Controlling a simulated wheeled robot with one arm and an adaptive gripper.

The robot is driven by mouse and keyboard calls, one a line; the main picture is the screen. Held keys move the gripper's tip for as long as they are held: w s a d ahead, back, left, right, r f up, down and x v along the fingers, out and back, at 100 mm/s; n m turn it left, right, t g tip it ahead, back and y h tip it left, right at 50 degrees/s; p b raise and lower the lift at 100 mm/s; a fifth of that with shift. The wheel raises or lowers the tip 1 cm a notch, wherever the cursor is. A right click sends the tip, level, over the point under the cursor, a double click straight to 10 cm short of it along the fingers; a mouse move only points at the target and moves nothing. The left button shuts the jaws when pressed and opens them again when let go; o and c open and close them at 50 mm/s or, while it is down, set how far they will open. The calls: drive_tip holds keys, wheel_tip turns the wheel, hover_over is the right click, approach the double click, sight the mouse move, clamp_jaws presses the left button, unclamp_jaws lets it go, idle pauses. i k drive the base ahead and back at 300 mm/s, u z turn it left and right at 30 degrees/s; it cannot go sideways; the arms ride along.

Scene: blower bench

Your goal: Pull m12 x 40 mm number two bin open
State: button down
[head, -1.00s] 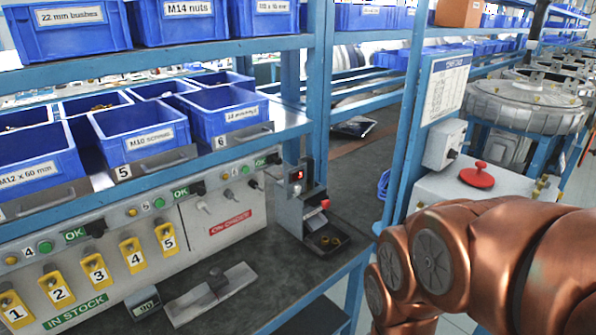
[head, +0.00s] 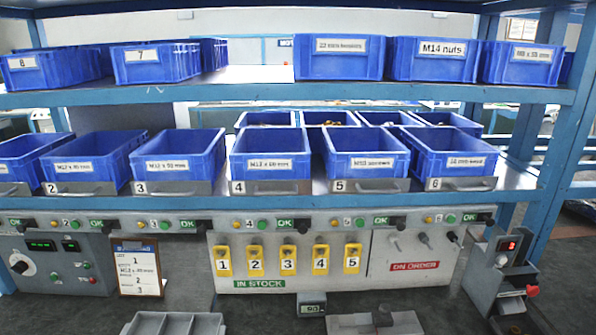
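The number two bin (head: 88,163) is a blue open-topped bin in the front row of the middle shelf, at the left of the head view. Its white label appears to read M12 x 40 mm. A grey front plate (head: 80,188) with a bar handle and the number 2 is below it. It sits in line with the bins beside it, and its visible inside looks empty. My gripper is not in view.
Blue bin 1 (head: 22,158) and bin 3 (head: 180,163) flank it closely. More bins stand on the upper shelf (head: 240,97). Below are a control panel (head: 62,262), a clipboard (head: 138,268), yellow numbered tags and a grey tray (head: 175,324) on the bench.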

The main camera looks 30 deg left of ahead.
sight(95, 163)
drive_tip(key=u, duration=2.3)
drive_tip(key=k, duration=0.35)
drive_tip(key=u, duration=0.8)
drive_tip(key=i, duration=1)
drive_tip(key=z, duration=0.15)
